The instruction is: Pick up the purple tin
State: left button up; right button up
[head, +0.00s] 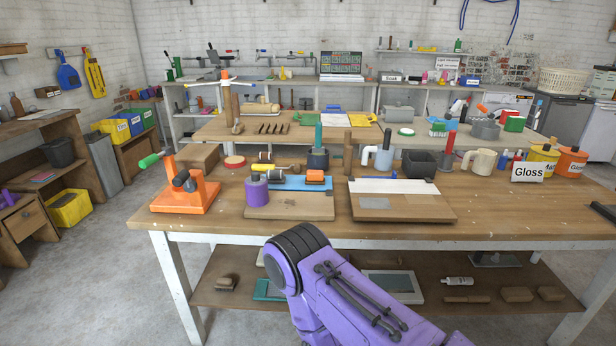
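The purple tin (257,193) is a short purple cylinder. Neither gripper shows in the head view.
An orange clamp stand (185,193) stands left of the tin. Right of it are a second board (402,208), mugs, tins and a "Gloss" sign (528,172). The bench's front left strip is clear. A lower shelf (445,293) holds several items.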

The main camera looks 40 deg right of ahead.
aim_at(256, 186)
jog(key=z, duration=0.8)
jog(key=i, duration=0.95)
jog(key=z, duration=0.55)
